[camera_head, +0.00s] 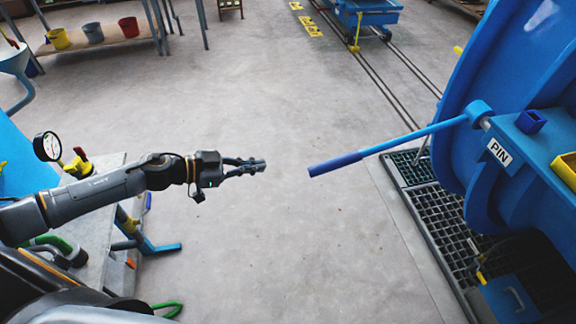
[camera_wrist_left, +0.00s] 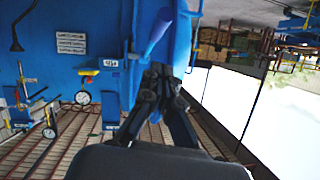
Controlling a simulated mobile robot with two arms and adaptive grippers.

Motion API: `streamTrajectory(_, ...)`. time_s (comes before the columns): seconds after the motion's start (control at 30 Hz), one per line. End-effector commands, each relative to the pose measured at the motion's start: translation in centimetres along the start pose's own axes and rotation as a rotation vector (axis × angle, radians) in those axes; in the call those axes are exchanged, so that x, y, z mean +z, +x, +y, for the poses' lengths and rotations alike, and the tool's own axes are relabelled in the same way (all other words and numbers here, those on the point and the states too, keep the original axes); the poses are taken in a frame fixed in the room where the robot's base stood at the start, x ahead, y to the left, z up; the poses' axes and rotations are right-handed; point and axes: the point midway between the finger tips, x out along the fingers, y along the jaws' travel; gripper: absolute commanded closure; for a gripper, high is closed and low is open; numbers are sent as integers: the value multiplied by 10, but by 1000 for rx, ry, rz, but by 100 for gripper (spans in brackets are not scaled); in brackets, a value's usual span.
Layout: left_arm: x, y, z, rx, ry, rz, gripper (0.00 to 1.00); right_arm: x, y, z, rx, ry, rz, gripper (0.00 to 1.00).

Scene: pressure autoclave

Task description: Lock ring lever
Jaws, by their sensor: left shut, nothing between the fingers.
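The ring lever (camera_head: 420,134) is a long blue bar that reaches left from a round blue hub (camera_head: 479,112) on the big blue autoclave ring (camera_head: 450,120). Its free end carries a darker blue grip (camera_head: 335,163). My left gripper (camera_head: 262,165) is shut and empty, pointing right towards the grip's end, with a visible gap between them. In the left wrist view, its closed fingers (camera_wrist_left: 160,72) stand before blue machine surfaces. A violet-blue shape (camera_wrist_left: 158,32) lies above the fingertips there; I cannot tell if it is the grip. My right gripper is not in view.
A block labelled PIN (camera_head: 499,151) sits beside the lever hub. Dark floor grating (camera_head: 440,220) lies below the ring. A pressure gauge (camera_head: 47,146) and bench (camera_head: 100,245) stand near my left arm. The grey floor between gripper and autoclave is clear.

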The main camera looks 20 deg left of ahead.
Motion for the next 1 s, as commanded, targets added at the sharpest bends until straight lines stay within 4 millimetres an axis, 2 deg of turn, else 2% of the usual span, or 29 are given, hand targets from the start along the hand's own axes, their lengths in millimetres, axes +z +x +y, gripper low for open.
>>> streamTrajectory(0.23, 0, 2, -1, -4, 0, 1, 100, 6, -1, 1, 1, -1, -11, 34)
streamTrajectory(0.37, -2, 11, -2, -5, 0, 4, 100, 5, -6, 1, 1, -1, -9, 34)
streamTrajectory(0.47, -4, 26, -2, -4, 0, 5, 100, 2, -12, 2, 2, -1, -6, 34)
streamTrajectory(0.83, -3, 102, -2, -4, -1, 4, 100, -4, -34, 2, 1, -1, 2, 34)
streamTrajectory(0.9, 10, 111, -1, -5, -5, 1, 100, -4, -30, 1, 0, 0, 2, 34)
streamTrajectory(1.0, 19, 119, -1, -4, -4, 1, 100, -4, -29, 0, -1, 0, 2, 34)
